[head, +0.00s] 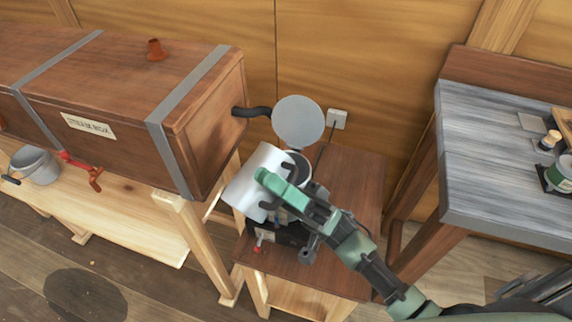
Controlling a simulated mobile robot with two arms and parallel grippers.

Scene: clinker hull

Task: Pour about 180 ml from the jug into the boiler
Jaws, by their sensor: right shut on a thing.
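The jug (252,182) is a silver-grey cylinder, tilted well over. My right gripper (283,192) is shut on it and covers part of its right side. The jug is above and in front of the boiler, overlapping its left part in this view. The boiler (304,164) stands on a small brown table; part of its round rim and dark opening shows behind the gripper. Its round grey lid (298,122) stands open behind. I cannot see any liquid or stream, and the jug's mouth is not clear. My left gripper is not in view.
A wooden steam box (120,90) with metal straps is at left, with a black hose (252,112) at its end. The small table (352,190) has bare room at right. A grey-topped bench (490,150) stands further right.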

